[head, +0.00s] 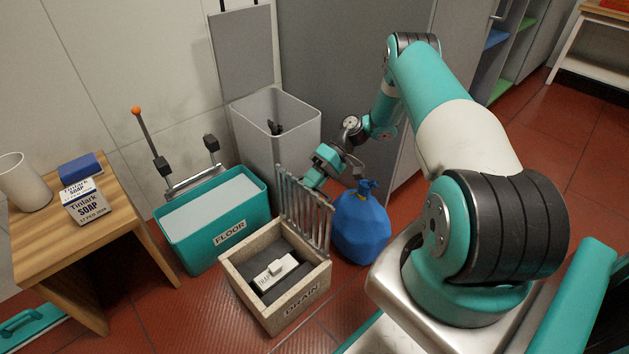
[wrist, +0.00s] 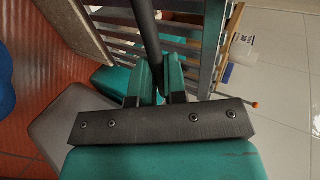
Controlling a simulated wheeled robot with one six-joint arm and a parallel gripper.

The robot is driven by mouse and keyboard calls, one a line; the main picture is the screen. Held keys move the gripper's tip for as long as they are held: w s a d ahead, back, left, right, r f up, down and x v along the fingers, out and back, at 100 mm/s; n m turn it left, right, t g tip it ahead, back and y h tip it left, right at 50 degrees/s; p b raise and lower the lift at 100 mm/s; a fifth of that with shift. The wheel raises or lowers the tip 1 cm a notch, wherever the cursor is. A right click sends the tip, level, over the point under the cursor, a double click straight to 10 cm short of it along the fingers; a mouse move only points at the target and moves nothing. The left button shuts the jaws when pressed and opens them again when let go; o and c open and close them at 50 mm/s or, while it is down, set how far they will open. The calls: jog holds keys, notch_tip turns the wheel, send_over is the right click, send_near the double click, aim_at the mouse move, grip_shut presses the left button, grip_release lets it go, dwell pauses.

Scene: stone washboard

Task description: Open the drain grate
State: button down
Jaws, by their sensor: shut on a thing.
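The drain is a pale stone box (head: 245,287) labelled DRAIN on the floor. Its metal grate (head: 305,212) is raised, standing nearly upright along the box's back right side. The box interior is exposed, with a white block (head: 273,272) labelled TRAP on its dark bottom. My gripper (head: 318,178) is at the upper part of the grate, on its far side. The exact contact is partly hidden.
A blue tied bag (head: 362,225) sits close right of the grate. A teal FLOOR bucket (head: 212,222) with a wringer stands left of the box, and a grey bin (head: 277,140) behind. A wooden table (head: 120,195) holds soap and a cup.

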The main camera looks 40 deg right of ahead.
jog(key=shift+s+a+f, duration=0.15)
jog(key=shift+s+f, duration=0.05)
jog(key=shift+f, duration=0.15)
jog(key=c, duration=1.2)
grip_release()
jog(key=shift+o, duration=0.2)
jog(key=shift+w+r, duration=0.1)
jog(key=shift+r, duration=0.1)
jog(key=p+v, duration=0.2)
jog(key=v, duration=0.5)
jog(key=shift+d, duration=0.25)
